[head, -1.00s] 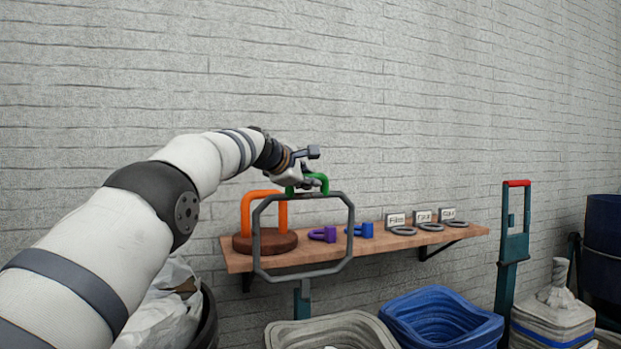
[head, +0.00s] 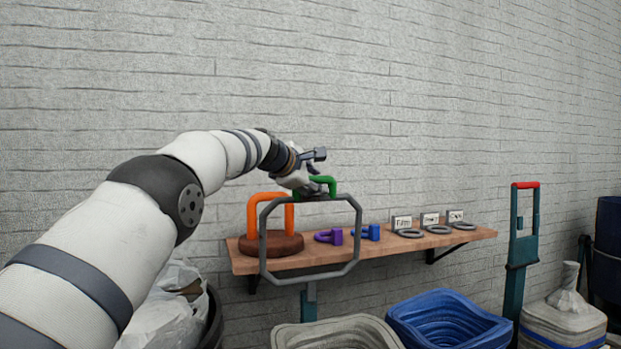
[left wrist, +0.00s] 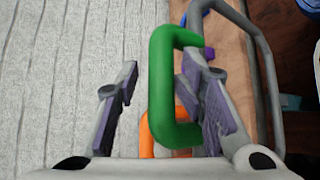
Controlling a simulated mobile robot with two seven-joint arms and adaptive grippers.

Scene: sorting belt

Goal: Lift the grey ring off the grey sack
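A pale grey sack (head: 560,315) with a gathered neck stands at the lower right in the head view. I cannot clearly make out a ring on it. Several loose grey rings (head: 437,229) lie flat on the wooden shelf. My left gripper (head: 318,174) is at a green handle (head: 329,181) above a grey eight-sided frame (head: 355,225). In the left wrist view, the fingers (left wrist: 152,95) stand apart on either side of one bar of the green handle (left wrist: 160,85). A gap shows at the left finger. My right gripper is out of view.
The wooden shelf (head: 380,250) carries an orange arch (head: 252,215) on a round brown base, purple and blue pieces (head: 367,233) and small labels. A blue bin (head: 450,320), a grey bin (head: 335,333) and a teal post with a red handle (head: 522,240) stand below and right.

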